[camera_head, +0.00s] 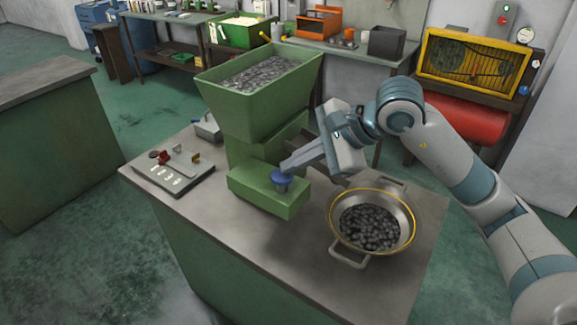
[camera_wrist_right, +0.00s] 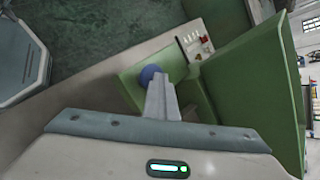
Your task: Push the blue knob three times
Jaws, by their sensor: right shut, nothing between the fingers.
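The blue knob (camera_head: 282,178) sits on top of the low front box of a green hopper machine (camera_head: 262,112). My right gripper (camera_head: 285,166) is shut and empty. Its fingertips are right at the knob, from above and to the right; I cannot tell whether they touch it. In the right wrist view the knob (camera_wrist_right: 150,75) shows just beyond the closed fingertips (camera_wrist_right: 157,82), partly hidden by them. My left gripper is not in view.
A two-handled pan (camera_head: 347,255) with dark pieces stands right of the machine on the table (camera_head: 240,250). A tray with small parts (camera_head: 172,172) lies at the left. The machine's tall hopper (camera_head: 225,105) rises behind the knob.

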